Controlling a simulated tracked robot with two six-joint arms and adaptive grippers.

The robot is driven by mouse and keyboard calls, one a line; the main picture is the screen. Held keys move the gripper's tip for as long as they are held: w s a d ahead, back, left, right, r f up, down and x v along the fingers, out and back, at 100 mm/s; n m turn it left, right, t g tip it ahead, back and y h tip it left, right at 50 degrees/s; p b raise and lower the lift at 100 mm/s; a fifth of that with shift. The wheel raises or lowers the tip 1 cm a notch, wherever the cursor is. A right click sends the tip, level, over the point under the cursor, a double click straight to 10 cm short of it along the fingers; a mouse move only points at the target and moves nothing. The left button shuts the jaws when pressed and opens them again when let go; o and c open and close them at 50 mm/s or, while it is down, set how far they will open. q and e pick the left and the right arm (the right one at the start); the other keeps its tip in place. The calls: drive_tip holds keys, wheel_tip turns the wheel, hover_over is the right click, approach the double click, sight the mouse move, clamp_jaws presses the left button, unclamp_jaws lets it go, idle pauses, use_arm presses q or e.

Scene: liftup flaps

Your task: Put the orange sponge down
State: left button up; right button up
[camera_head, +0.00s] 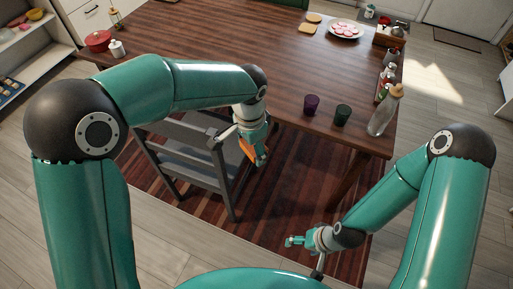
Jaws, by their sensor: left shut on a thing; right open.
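The orange sponge (247,149) is partly hidden by the fingers of my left gripper (255,150). My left gripper is shut on it and points down, in front of the wooden table's (225,55) near edge and beside the grey chair (195,137). My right gripper (291,241) is low at the bottom middle, pointing left over the striped rug (290,205). It is open and holds nothing.
A purple cup (310,105), a dark green cup (342,115) and a clear bottle (384,112) stand near the table's right front. A red pot (98,41) and white shaker (117,49) stand at the left. A plate (345,31) sits far back. The table's middle is clear.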

drive_tip(key=shift+c, duration=0.4)
drive_tip(key=w+a+r+n+t+y, duration=0.4)
drive_tip(key=w+a+r, duration=0.1)
drive_tip(key=w+r, duration=0.6)
drive_tip(key=a+r+n+t+y, duration=0.1)
drive_tip(key=a+r+n+y, duration=0.3)
drive_tip(key=r, duration=0.8)
drive_tip(key=a+r+n+t, duration=0.15)
drive_tip(key=r+n, duration=0.45)
drive_tip(key=r, duration=0.6)
use_arm(q)
drive_tip(key=s+a+r+n, duration=0.4)
drive_tip(key=a+r+n, duration=0.1)
drive_tip(key=r, duration=0.2)
drive_tip(key=shift+n, duration=0.4)
use_arm(e)
drive_tip(key=s+x, duration=0.1)
drive_tip(key=x, duration=1)
drive_tip(key=shift+a+f+g, duration=0.3)
drive_tip(key=shift+g, duration=0.15)
use_arm(q)
drive_tip(key=shift+s, duration=0.1)
use_arm(e)
drive_tip(key=shift+s, duration=0.1)
drive_tip(key=shift+c, duration=0.2)
